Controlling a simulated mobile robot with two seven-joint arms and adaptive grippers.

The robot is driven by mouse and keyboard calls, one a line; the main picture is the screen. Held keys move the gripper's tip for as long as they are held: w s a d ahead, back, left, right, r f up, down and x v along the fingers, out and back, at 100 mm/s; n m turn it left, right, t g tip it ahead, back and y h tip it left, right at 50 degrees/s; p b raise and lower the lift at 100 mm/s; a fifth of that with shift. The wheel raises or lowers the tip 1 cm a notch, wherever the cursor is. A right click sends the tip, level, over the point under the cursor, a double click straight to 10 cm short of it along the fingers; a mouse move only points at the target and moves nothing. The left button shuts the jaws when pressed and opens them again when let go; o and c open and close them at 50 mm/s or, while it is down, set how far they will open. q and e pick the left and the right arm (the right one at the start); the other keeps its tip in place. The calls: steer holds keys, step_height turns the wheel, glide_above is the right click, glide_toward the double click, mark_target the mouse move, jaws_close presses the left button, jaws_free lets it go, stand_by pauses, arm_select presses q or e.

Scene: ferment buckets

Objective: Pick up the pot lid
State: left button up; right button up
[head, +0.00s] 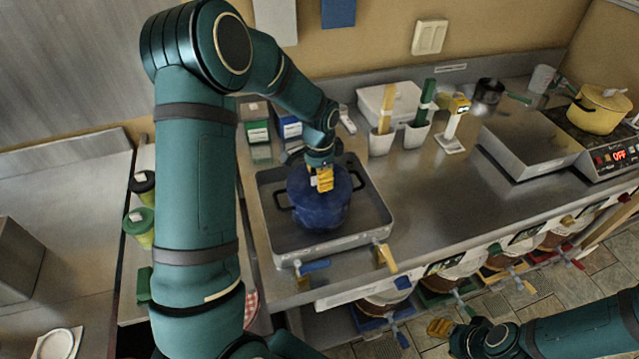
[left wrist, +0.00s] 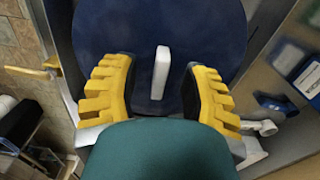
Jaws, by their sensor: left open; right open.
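A dark blue pot (head: 318,217) with two side handles stands in a shallow metal tray (head: 376,212) on the counter, and its blue lid is partly hidden by my gripper. In the left wrist view the round blue lid (left wrist: 190,22) fills the upper middle, with an upright white bar-like knob (left wrist: 160,73) on it. My left gripper (head: 322,180) is over the lid, pointing down. Its yellow fingers (left wrist: 158,72) are open on both sides of the knob, with gaps visible. My right gripper (head: 440,327) is low at the right, away from the pot, over the floor.
Green and blue boxes (head: 256,125) stand behind the tray. White holders (head: 416,134), a yellow-and-white device (head: 454,120) and a steel box (head: 528,145) are to the right. A yellow pot (head: 598,112) sits on a cooktop. Several buckets hang below the counter's front edge.

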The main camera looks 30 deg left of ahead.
arm_select(q)
steer(key=shift+f, duration=0.25)
jaws_close()
